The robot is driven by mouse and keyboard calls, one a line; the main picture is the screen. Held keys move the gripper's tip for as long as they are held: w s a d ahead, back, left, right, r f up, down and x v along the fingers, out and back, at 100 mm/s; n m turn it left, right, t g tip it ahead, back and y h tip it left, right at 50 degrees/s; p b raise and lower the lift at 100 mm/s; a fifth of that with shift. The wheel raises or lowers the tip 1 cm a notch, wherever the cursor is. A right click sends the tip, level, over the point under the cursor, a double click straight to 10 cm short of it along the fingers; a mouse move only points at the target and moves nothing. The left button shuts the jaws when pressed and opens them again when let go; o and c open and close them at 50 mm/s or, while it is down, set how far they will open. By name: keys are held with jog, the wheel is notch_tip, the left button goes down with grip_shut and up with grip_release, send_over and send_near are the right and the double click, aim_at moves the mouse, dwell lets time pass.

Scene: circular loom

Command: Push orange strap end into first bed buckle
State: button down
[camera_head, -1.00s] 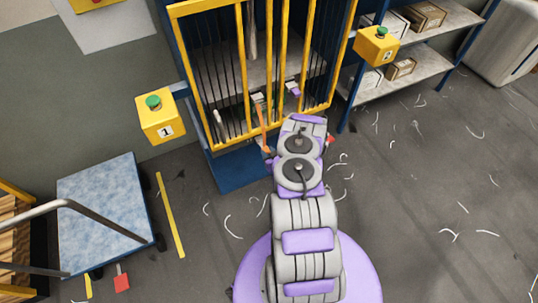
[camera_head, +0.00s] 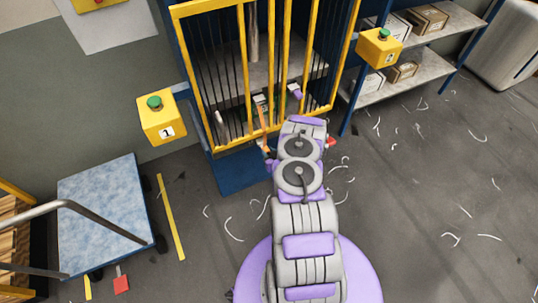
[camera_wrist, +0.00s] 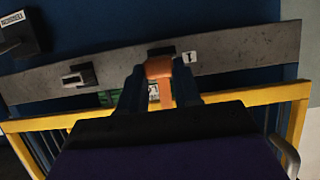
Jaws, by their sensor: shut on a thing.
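In the wrist view, my gripper (camera_wrist: 160,90) is shut on the orange strap (camera_wrist: 160,70). The strap's end is folded between the dark fingertips, and its tail hangs down between them. Just beyond the end is a dark buckle or slot (camera_wrist: 160,50) on the grey bed bar, beside a white tag marked "I" (camera_wrist: 190,57). The strap partly covers this buckle, so I cannot tell whether they touch. In the head view, the orange strap (camera_head: 262,122) is a thin strip by the yellow bars, and my arm hides most of the gripper.
A second buckle (camera_wrist: 78,77) sits on the grey bar (camera_wrist: 235,60) to the left. Yellow guard bars (camera_head: 247,70) stand around the working area. Yellow button boxes (camera_head: 161,118) flank the loom, and a blue cart (camera_head: 103,210) stands at left.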

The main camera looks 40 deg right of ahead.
jog(key=shift+w, duration=0.3)
jog(key=shift+w+d+b, duration=0.1)
jog(key=shift+w+b, duration=0.2)
jog(key=c, duration=0.7)
grip_release()
jog(key=p+v, duration=0.6)
jog(key=v, duration=1.1)
jog(key=shift+s+p, duration=0.2)
jog(key=shift+p, duration=0.15)
